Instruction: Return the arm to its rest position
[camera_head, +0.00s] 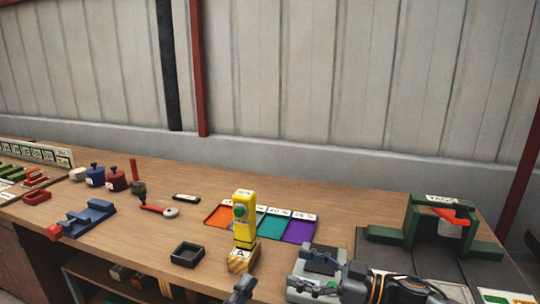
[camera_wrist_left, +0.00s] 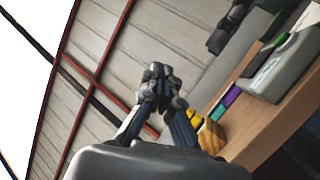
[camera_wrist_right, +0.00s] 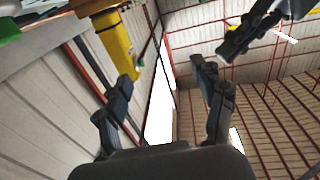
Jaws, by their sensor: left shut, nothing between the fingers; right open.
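My left gripper (camera_head: 240,290) pokes in at the bottom edge of the head view, in front of the yellow post's base. In the left wrist view its fingers (camera_wrist_left: 158,72) are together with nothing between them. My right gripper (camera_head: 306,268) reaches in from the right, in front of a grey device. In the right wrist view its fingers (camera_wrist_right: 160,75) are spread apart and empty. The left gripper shows at that view's upper right. Most of the left arm is out of the head view.
A yellow post (camera_head: 243,218) with a green button stands by the front edge. The grey device (camera_head: 320,262) is right of it. A black square tray (camera_head: 187,254), coloured trays (camera_head: 299,229), a blue fixture (camera_head: 88,217) and a green stand (camera_head: 411,222) share the bench.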

